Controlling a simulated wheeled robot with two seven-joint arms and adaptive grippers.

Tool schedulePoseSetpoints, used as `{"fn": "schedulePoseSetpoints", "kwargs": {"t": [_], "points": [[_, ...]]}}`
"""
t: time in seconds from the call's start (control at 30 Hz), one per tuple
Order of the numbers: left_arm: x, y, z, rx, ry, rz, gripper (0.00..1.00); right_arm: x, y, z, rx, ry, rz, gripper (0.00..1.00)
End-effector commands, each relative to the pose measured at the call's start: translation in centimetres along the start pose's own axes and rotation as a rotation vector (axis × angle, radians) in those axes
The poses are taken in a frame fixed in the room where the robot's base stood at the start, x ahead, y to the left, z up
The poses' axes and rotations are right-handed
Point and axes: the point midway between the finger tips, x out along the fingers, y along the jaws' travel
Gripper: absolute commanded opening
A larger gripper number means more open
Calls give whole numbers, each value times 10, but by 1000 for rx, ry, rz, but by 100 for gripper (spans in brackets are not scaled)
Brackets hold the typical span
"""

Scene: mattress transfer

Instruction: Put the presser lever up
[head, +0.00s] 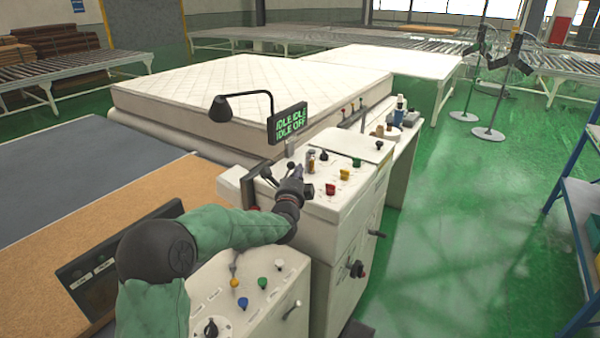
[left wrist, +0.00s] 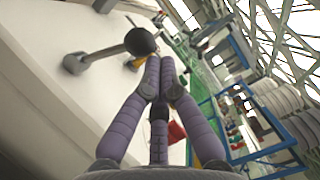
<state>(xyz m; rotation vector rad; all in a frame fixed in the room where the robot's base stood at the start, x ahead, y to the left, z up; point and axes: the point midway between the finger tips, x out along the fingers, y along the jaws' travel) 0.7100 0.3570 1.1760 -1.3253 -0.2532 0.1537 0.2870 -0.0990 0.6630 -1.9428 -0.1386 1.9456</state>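The white control cabinet (head: 335,205) stands in the middle of the head view. Small black levers (head: 267,173) stand on its top left part; I cannot tell which one is the presser lever. My left gripper (head: 298,172) is over this panel, right of these levers. In the left wrist view its purple fingers (left wrist: 160,62) come together at the tips with nothing seen between them. A lever with a black ball knob (left wrist: 140,42) and a grey shaft lies just beyond the tips, to their left. I cannot tell if they touch. My right gripper is out of view.
A display (head: 288,122) reads IDLE and OFF above the panel, beside a black lamp (head: 221,108). Red (head: 331,189) and yellow knobs are right of my gripper. A mattress (head: 235,95) lies behind. A blue rack (head: 575,210) stands at the right, past clear green floor.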

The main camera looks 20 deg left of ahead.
Motion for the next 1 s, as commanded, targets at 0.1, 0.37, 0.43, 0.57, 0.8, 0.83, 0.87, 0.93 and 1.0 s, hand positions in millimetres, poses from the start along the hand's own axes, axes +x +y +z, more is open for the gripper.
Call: {"fn": "schedulePoseSetpoints", "kwargs": {"t": [0.1,0.37,0.43,0.57,0.8,0.83,0.87,0.93,1.0], "points": [[3,-8,8,-68,-3,29,0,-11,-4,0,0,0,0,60],[11,-17,28,-283,-3,122,0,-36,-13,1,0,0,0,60],[14,-17,34,-344,-4,148,0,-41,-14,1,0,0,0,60],[18,-17,43,-454,-4,195,0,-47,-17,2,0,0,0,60],[25,-14,59,-628,-3,271,0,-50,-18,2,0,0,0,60],[26,-13,60,-646,-3,279,0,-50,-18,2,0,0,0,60],[26,-12,62,-663,-3,287,0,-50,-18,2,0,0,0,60],[28,-11,65,-691,-3,300,0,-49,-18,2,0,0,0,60],[29,-10,67,-688,-2,298,0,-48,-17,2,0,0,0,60]]}}
